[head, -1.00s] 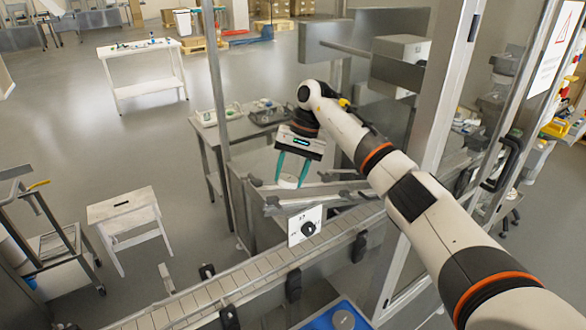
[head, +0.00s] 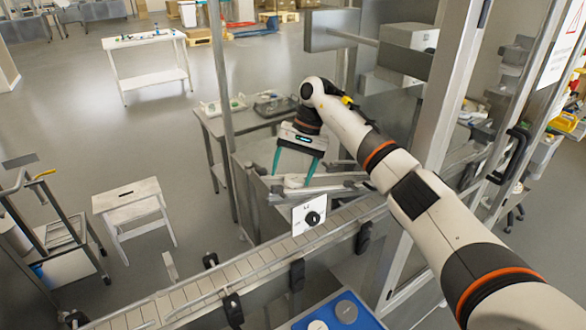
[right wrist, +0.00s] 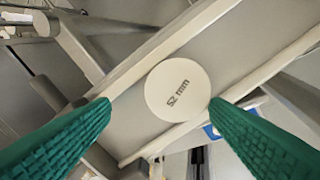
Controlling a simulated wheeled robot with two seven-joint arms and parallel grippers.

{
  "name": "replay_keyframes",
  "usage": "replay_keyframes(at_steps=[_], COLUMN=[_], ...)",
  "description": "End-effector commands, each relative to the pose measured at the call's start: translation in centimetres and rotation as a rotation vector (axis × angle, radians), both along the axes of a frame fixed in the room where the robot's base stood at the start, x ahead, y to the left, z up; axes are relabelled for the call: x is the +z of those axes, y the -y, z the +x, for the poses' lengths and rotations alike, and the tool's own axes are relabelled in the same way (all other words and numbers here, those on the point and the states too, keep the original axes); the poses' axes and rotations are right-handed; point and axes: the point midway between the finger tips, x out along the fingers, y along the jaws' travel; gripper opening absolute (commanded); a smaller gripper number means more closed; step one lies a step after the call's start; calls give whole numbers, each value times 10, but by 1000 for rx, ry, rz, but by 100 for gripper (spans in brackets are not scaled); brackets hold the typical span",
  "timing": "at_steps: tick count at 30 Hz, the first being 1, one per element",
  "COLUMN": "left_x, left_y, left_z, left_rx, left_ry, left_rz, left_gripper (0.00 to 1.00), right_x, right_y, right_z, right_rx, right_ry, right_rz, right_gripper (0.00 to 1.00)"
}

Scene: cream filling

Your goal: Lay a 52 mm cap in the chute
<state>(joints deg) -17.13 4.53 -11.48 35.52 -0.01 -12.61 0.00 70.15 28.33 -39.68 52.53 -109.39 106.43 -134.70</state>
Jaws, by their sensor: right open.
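The white 52 mm cap (right wrist: 178,91) lies flat in the chute (right wrist: 228,45), between its two raised side rails, with its "52 mm" print facing up in the right wrist view. In the head view the cap (head: 293,182) is a small pale shape between the fingers. My right gripper (head: 291,176) is open over the chute. Its green fingers (right wrist: 160,106) stand on either side of the cap, with a gap on the left; the right fingertip is close to the cap's edge, and I cannot tell if it touches. My left gripper is out of view.
A conveyor (head: 240,270) with rails runs in front of the chute. A blue tray (head: 312,311) with round discs sits at the bottom edge. A metal frame post (head: 437,100) stands close beside my right arm. A white stool (head: 130,205) stands left on open floor.

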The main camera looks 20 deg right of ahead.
Motion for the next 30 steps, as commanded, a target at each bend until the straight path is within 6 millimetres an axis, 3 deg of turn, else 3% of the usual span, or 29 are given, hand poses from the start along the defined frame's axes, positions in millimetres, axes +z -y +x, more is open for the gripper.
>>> replay_keyframes(at_steps=[8, 13, 21, 30], left_x=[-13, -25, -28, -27], left_y=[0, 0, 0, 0], left_z=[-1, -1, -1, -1], left_rx=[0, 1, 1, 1], left_ry=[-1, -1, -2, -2], left_rz=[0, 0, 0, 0], left_gripper=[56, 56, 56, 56], right_x=[22, 57, 103, 113], right_y=[9, 22, 37, 41], right_z=[2, 4, 6, 6], right_rx=[-3, -3, 0, 1], right_ry=[4, 5, 1, 0], right_rz=[-2, -1, 0, 0], right_gripper=[70, 70, 70, 70])
